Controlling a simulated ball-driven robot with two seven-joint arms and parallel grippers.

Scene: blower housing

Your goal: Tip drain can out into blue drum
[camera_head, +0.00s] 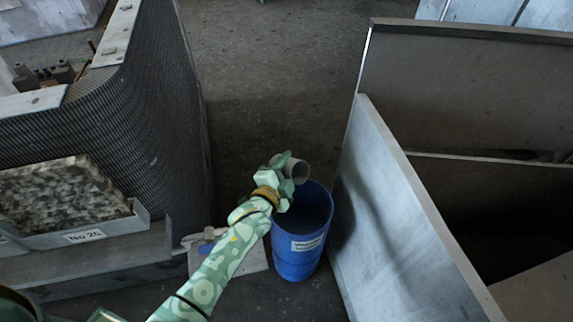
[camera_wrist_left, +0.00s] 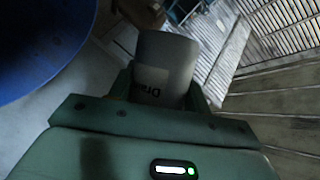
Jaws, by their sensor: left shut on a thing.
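The drain can (camera_head: 294,172) is a small grey cylinder, held tilted with its round opening facing right, above the back left rim of the blue drum. My left gripper (camera_head: 281,177) is shut on it. In the left wrist view the drain can (camera_wrist_left: 165,68) sits between the fingers, with part of a printed label showing. The blue drum (camera_head: 297,262) stands upright on the floor with an open top and a white label. Its blue side also shows in the left wrist view (camera_wrist_left: 40,40). I cannot see what is inside the can. My right gripper is not in view.
A grey metal panel (camera_head: 395,225) stands close to the right of the drum. A mesh-sided housing (camera_head: 150,110) with a tray marked No 26 (camera_head: 90,236) stands at left. A pale board (camera_head: 252,258) lies behind my left arm. The floor (camera_head: 265,75) beyond the drum is clear.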

